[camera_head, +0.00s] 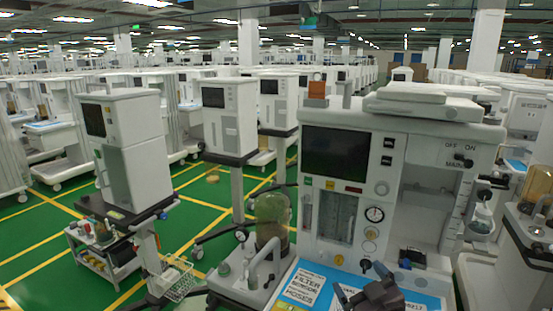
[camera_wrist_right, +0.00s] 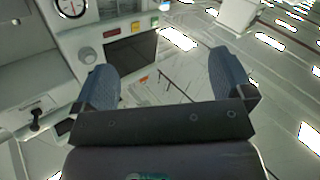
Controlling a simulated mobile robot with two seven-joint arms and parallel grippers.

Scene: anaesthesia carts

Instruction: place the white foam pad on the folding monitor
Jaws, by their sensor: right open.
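On top of the near anaesthesia cart (camera_head: 350,112) lies a flat, light grey-white slab (camera_head: 385,105), with a thinner panel (camera_head: 415,92) over it. I cannot tell for sure which of these is the folding monitor or the white foam pad. My right gripper (camera_head: 366,284) is low in front of this cart, over its blue-covered work surface, well below the slab. In the right wrist view the two blue-grey fingers (camera_wrist_right: 165,78) stand wide apart with nothing between them. My left gripper is not in view.
The cart's front carries a dark screen (camera_head: 335,152) and a round gauge (camera_head: 375,214). A greenish canister (camera_head: 271,222) stands at its left. Blue sheets with printed labels (camera_head: 305,288) lie on the work surface. Another white cart (camera_head: 130,150) stands left, with green floor between.

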